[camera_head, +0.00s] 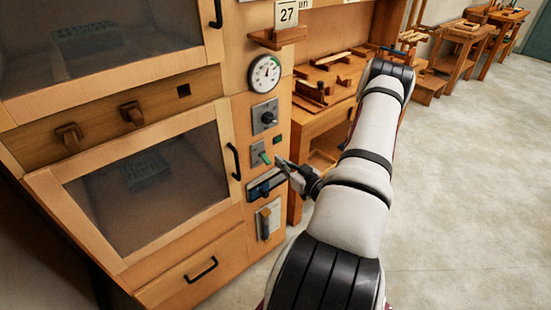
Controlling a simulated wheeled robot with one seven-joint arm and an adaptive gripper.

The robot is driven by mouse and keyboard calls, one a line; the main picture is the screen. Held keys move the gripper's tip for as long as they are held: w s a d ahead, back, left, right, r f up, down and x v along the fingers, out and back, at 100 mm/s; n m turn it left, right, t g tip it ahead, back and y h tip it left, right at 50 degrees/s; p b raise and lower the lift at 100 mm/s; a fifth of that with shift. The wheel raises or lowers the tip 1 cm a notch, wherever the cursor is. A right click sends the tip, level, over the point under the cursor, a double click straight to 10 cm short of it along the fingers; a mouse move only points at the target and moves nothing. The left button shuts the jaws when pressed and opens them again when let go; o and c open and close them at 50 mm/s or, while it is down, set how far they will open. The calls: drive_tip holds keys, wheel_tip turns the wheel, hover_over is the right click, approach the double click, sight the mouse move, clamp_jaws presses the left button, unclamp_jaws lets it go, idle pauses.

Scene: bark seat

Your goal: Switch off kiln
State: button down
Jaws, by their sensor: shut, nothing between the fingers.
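The kiln (90,207) is a wooden cabinet at the left with two dark-glazed doors, one above the other. Its right-hand control strip holds a round dial gauge (265,73), a black rotary knob (268,119), a grey plate with a green-tipped lever (264,158), a dark blue slotted plate (263,187) and a pale plate with a handle (267,217). My gripper (281,162) is shut and empty. Its tips are just right of the green-tipped lever; whether they touch it I cannot tell. My gripper hides the right part of the blue plate.
A wooden workbench (325,120) with loose wooden pieces stands behind my arm. Black door handles (233,161) and a small shelf with a "27" card (287,14) stick out from the cabinet. The concrete floor at the right (470,190) is clear.

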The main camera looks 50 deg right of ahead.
drive_tip(key=v, duration=0.8)
idle(0.4)
